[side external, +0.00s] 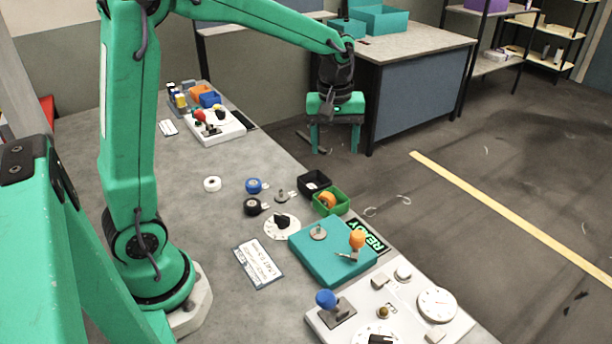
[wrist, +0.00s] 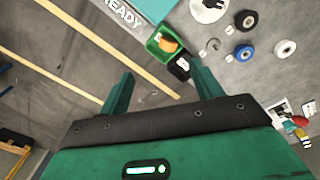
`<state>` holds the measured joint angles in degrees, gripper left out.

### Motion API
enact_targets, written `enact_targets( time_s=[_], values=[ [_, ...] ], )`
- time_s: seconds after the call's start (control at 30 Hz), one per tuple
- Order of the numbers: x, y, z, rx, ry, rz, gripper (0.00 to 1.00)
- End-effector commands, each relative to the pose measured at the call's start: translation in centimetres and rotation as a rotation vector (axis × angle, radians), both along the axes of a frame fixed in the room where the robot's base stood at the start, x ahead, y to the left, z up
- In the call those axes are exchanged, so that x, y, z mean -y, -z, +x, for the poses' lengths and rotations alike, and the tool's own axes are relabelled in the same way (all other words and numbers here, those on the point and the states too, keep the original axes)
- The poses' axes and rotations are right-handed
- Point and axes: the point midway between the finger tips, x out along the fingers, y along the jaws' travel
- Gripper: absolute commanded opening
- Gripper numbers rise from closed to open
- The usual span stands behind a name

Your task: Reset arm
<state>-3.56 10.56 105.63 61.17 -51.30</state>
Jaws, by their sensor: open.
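My gripper (side external: 336,138) hangs from my raised green arm, beyond the far edge of the grey table, in the side view. Its two green fingers point down and stand apart with nothing between them. In the wrist view my gripper (wrist: 160,88) is also open and empty, with floor and a green bin between and beyond the fingers. My arm is clear of everything on the table (side external: 120,190).
A teal box (side external: 330,256) with an orange-knobbed lever stands near a white panel (side external: 395,310) with dials. Green (side external: 331,201) and black (side external: 313,184) bins sit at the table's right edge. Tape rolls, such as a blue one (side external: 253,186), lie mid-table. A workbench (side external: 415,95) stands behind.

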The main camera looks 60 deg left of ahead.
Motion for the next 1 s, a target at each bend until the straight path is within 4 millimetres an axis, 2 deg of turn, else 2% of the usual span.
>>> enact_targets(
  time_s=[0.2,0.5,0.7,1.0],
  values=[
    [0.6,-2.7,-3.2,0.075,0.153,0.017,0.65],
    [1.4,-5.3,-8.2,0.181,0.386,0.060,0.65],
    [1.8,-6.2,-11.5,0.250,0.541,0.101,0.65],
    [2.3,-6.3,-16.2,0.346,0.763,0.181,0.65]
  ],
)
